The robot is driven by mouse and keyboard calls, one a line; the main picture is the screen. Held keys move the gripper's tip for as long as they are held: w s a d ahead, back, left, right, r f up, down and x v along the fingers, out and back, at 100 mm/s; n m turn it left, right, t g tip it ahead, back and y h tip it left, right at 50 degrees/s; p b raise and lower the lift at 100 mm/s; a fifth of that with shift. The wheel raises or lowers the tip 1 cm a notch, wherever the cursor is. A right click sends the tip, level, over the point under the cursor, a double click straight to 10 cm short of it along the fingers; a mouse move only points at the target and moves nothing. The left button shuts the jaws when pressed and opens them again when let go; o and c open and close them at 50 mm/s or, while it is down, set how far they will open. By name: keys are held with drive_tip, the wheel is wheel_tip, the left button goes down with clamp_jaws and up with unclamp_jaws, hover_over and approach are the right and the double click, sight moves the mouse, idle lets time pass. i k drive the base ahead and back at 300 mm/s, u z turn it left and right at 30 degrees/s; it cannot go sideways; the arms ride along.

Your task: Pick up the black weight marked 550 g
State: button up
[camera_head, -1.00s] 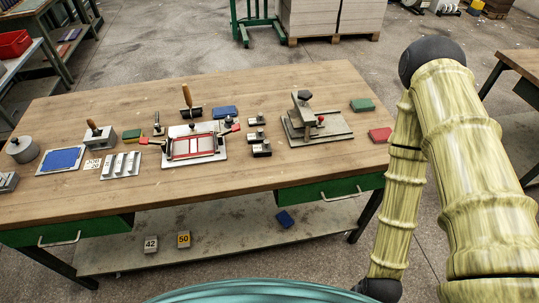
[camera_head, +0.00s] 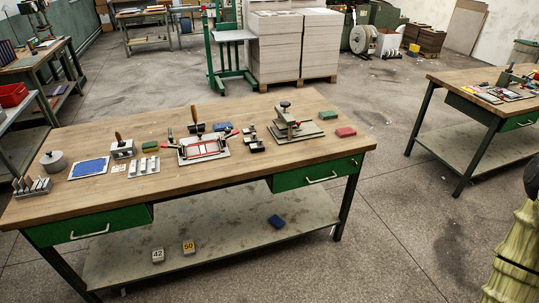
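Several small dark blocks with pale metal parts (camera_head: 256,146) stand in a short column on the wooden workbench (camera_head: 225,177), between the red-handled frame and the clamp press. They are too small for me to read any marking, so I cannot tell whether one is the black weight marked 550 g. My gripper is out of view. Only a pale ribbed part of my arm shows at the lower right edge.
A red-handled frame (camera_head: 203,147) and a clamp press (camera_head: 290,127) stand on the bench. Numbered blocks, 42 (camera_head: 158,256) and 50 (camera_head: 189,248), sit on the lower shelf (camera_head: 225,235). Another table (camera_head: 480,131) is at the right, with open floor between.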

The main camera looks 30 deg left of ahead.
sight(258, 147)
drive_tip(key=u, duration=0.6)
drive_tip(key=i, duration=0.7)
drive_tip(key=u, duration=0.75)
